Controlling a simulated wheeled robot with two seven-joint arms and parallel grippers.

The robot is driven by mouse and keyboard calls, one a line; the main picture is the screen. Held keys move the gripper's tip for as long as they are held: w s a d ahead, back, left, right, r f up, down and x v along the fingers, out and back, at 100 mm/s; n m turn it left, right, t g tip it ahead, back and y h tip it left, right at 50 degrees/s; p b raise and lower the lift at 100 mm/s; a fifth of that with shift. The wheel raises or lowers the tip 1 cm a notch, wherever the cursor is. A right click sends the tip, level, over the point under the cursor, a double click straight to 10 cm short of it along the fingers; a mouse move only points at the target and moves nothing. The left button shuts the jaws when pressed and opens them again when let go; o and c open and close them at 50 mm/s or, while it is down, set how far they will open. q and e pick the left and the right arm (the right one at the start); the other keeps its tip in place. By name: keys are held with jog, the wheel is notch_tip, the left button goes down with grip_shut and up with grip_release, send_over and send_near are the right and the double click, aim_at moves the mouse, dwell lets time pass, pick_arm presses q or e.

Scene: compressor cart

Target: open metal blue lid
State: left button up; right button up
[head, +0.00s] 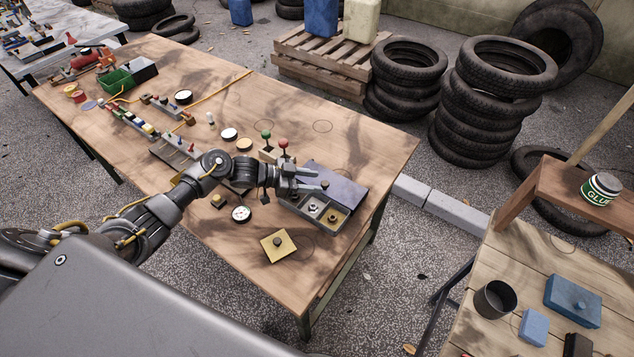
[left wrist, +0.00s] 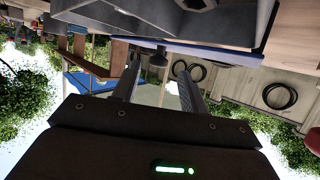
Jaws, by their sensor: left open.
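A dark blue metal lid (head: 342,183) with a small dark knob (head: 325,184) lies at the back of a grey metal box (head: 318,228) near the table's right end. The front compartments of the box are uncovered and hold nuts (head: 313,209). My left gripper (head: 308,178) is open at the lid, close to the knob. In the left wrist view, the lid (left wrist: 210,53) shows as a thin blue edge, and the knob (left wrist: 158,59) appears between the tips of the open fingers (left wrist: 157,76). I cannot tell whether they touch it. My right gripper is not in view.
A yellow plate with a knob (head: 279,245) and a gauge (head: 241,213) lie nearby on the wooden table (head: 400,150). Red and green levers (head: 283,143) stand just behind my left gripper.

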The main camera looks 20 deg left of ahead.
pick_arm(q)
jog(key=b+v, duration=0.1)
jog(key=v, duration=0.7)
jog(key=shift+s+a+r+b, duration=0.15)
jog(key=shift+s+a+b, duration=0.1)
jog(key=shift+a+b, duration=0.05)
